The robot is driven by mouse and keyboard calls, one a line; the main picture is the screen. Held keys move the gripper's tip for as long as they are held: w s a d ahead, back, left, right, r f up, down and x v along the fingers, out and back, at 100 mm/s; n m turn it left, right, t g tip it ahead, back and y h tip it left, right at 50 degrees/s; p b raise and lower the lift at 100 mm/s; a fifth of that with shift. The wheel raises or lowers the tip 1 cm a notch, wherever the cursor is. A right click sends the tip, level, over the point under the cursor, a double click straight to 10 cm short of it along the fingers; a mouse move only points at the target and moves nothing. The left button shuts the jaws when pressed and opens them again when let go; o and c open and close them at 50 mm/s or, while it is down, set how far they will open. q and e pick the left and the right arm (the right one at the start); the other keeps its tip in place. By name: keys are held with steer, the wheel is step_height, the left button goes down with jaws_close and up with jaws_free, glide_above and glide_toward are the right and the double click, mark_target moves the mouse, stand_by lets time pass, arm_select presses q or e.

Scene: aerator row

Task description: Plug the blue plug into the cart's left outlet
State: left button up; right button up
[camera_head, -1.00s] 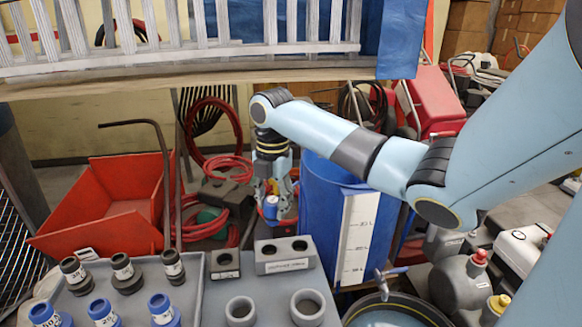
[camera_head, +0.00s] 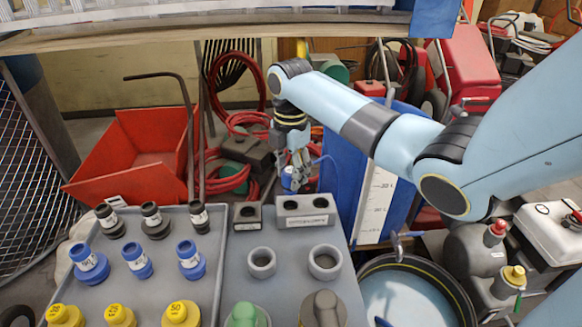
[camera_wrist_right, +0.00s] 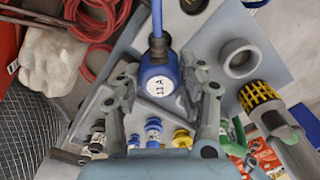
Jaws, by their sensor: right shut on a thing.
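The blue plug (camera_head: 288,181) is between the fingers of my right gripper (camera_head: 297,174), which is shut on it. In the right wrist view the plug (camera_wrist_right: 158,75) has a round white label, and its blue cable runs up out of the picture. The gripper's fingers (camera_wrist_right: 160,88) stand on both sides of it. A grey outlet block (camera_head: 305,221) with two dark round holes and a white label sits at the back edge of the cart (camera_head: 292,285). The plug appears just above and behind the block's left hole (camera_head: 291,208), apart from it. My left gripper is not in view.
A smaller one-hole grey block (camera_head: 247,224) stands left of the outlet block. Grey rings (camera_head: 262,263) stand in front. A tray (camera_head: 215,270) at left holds several black, blue and yellow fittings. A blue tank (camera_head: 345,195) stands close behind at right, with a round tub (camera_head: 405,300) below.

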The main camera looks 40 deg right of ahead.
mark_target(291, 193)
step_height(291, 193, down, 2)
steer(key=shift+f+b, duration=0.1)
steer(key=shift+b, duration=0.9)
steer(key=shift+p, duration=0.3)
steer(key=shift+p, duration=0.3)
steer(key=shift+p, duration=0.35)
steer(key=shift+f+b, duration=1.2)
steer(key=shift+f, duration=0.9)
steer(key=o, duration=1.3)
